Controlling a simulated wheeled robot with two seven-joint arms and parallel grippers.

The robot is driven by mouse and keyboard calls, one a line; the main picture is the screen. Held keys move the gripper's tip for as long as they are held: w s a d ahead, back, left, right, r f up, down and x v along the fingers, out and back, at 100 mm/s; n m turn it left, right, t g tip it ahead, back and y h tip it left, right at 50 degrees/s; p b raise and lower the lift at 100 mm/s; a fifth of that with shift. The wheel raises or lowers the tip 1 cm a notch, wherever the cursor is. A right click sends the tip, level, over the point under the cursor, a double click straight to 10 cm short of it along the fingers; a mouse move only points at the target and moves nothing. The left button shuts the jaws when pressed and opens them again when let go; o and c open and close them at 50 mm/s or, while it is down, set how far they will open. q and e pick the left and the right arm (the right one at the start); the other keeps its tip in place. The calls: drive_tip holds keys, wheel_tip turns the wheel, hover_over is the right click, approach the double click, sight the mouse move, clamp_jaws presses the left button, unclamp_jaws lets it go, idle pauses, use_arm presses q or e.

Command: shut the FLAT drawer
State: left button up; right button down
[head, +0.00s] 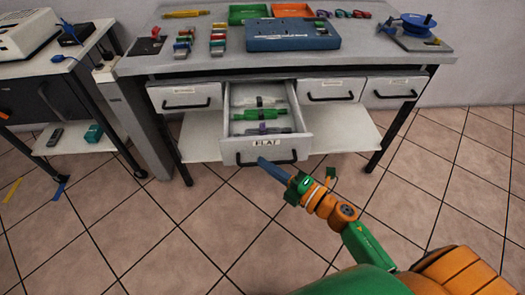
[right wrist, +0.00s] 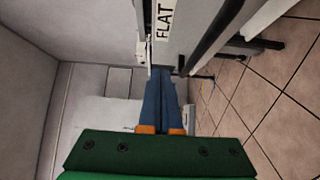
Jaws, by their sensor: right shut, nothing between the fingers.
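The FLAT drawer (head: 231,152) stands pulled out from the middle of the workbench in the head view. Its front has a FLAT label and a dark bar handle; several bundled cables, one bright green, lie inside. My right gripper (head: 263,162) is shut and empty, its blue fingertips at the drawer front by the handle. In the right wrist view the shut blue fingers (right wrist: 162,72) point at the drawer front near the FLAT label (right wrist: 164,20). I cannot tell whether they touch it. My left gripper is not in view.
Closed drawers flank it on the left (head: 185,97) and right (head: 330,89). The workbench top (head: 190,62) holds a blue box (head: 292,35), green and orange trays, and a blue reel (head: 418,24). A side table stands at left. The tiled floor in front is open.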

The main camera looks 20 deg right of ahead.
sight(252, 144)
drive_tip(key=w, duration=0.4)
drive_tip(key=shift+d+f, duration=0.1)
drive_tip(key=shift+d, duration=0.05)
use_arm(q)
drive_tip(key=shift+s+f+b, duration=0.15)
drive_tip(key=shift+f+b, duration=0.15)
use_arm(e)
drive_tip(key=shift+w+d, duration=0.15)
drive_tip(key=shift+w, duration=0.3)
